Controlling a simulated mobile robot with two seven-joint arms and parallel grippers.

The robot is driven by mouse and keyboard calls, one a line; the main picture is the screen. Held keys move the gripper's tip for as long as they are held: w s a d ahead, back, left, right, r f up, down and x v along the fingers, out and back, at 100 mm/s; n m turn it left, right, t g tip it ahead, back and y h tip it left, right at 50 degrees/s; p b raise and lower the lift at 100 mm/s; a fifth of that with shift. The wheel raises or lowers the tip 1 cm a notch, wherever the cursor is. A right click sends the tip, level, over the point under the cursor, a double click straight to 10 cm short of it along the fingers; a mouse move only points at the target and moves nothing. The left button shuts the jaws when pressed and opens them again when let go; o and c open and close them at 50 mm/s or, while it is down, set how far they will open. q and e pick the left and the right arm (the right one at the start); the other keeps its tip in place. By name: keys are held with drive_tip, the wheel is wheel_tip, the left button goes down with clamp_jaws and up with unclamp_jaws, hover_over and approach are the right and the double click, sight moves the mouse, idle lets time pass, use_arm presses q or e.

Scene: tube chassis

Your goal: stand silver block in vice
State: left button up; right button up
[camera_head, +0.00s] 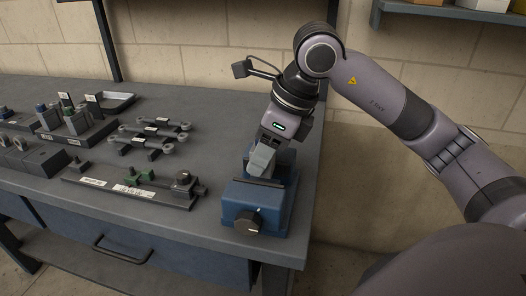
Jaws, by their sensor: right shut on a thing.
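The blue vice (254,205) stands at the front right corner of the workbench, with its dark round knob facing the front. My right gripper (268,148) points down just above the vice and is shut on the silver block (262,162). The light grey block shows below the gripper, at the top of the vice. The fingers and the block overlap in this view, so I cannot tell how deep the block sits between the vice jaws. My left gripper is not in view.
On the workbench (215,115), a long fixture (130,190) lies left of the vice. Several grey link arms (150,132) lie behind it, with dark holders (75,130) further left. A tray (118,101) lies at the back. The bench ends just right of the vice.

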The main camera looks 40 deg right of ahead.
drive_tip(key=shift+r+p, duration=0.35)
drive_tip(key=shift+r, duration=0.3)
idle(0.4)
drive_tip(key=shift+f+b, duration=0.2)
drive_tip(key=shift+b, duration=0.15)
drive_tip(key=shift+f+b, duration=0.7)
drive_tip(key=shift+f, duration=0.05)
drive_tip(key=shift+r, duration=0.15)
drive_tip(key=shift+r+p, duration=0.8)
